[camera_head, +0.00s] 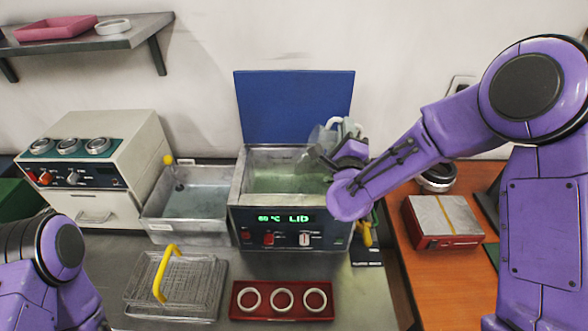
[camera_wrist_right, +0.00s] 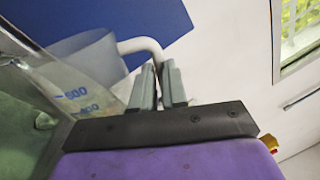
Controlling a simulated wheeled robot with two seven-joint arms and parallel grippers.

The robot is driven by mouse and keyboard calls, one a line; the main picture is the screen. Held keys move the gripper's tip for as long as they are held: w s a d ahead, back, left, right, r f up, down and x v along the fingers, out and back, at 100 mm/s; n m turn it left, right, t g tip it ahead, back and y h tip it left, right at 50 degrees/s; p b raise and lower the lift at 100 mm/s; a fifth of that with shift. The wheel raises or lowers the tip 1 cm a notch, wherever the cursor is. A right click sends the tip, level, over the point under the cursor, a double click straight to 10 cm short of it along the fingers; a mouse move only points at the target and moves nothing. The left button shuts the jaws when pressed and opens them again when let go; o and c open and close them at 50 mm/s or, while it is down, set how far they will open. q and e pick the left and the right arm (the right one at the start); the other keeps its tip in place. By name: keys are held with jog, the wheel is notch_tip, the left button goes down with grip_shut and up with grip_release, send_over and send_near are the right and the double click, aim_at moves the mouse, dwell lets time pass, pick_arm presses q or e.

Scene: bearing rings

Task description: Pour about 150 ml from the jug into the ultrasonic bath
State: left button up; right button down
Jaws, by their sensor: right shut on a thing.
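The clear jug (camera_head: 318,140) with a white handle is above the right part of the ultrasonic bath (camera_head: 285,229), tilted toward the left. In the right wrist view the jug (camera_wrist_right: 88,72) shows blue marks, 500 and 400. My right gripper (camera_head: 342,152) is shut on the white handle, which runs between its fingers (camera_wrist_right: 160,80) in the wrist view. The bath's blue lid (camera_head: 294,105) stands open, and greenish liquid shows in its tank. The display reads 60 °C and LID. I cannot make out a stream or the jug's liquid level. My left gripper is out of view.
A steel tank (camera_head: 158,208) of liquid stands left of the bath. A wire basket (camera_head: 205,290) with a yellow handle and a red tray (camera_head: 240,304) with three rings lie in front. A red-and-grey box (camera_head: 443,222) sits on the orange table at right.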

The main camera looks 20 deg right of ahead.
jog(key=shift+a+n, duration=0.25)
jog(key=shift+n, duration=0.15)
dwell(0.5)
jog(key=shift+d+f+m+b, duration=0.15)
jog(key=shift+d+m+b, duration=0.15)
jog(key=shift+m, duration=0.2)
jog(key=shift+s+d+f+m+h+b, duration=0.15)
jog(key=shift+d+m+b, duration=0.1)
jog(key=shift+m, duration=0.25)
jog(key=shift+s+d+r+m+h+b, duration=0.1)
jog(key=shift+d+m+h+b, duration=0.1)
jog(key=shift+m, duration=0.3)
jog(key=shift+d+m+g, duration=0.3)
jog(key=shift+d+m, duration=0.05)
jog(key=shift+m, duration=0.25)
jog(key=shift+s+d+f+m+h+b, duration=0.1)
jog(key=shift+d+m+h+b, duration=0.15)
jog(key=shift+m+b, duration=0.6)
jog(key=shift+f+m, duration=0.15)
jog(key=shift+m, duration=0.2)
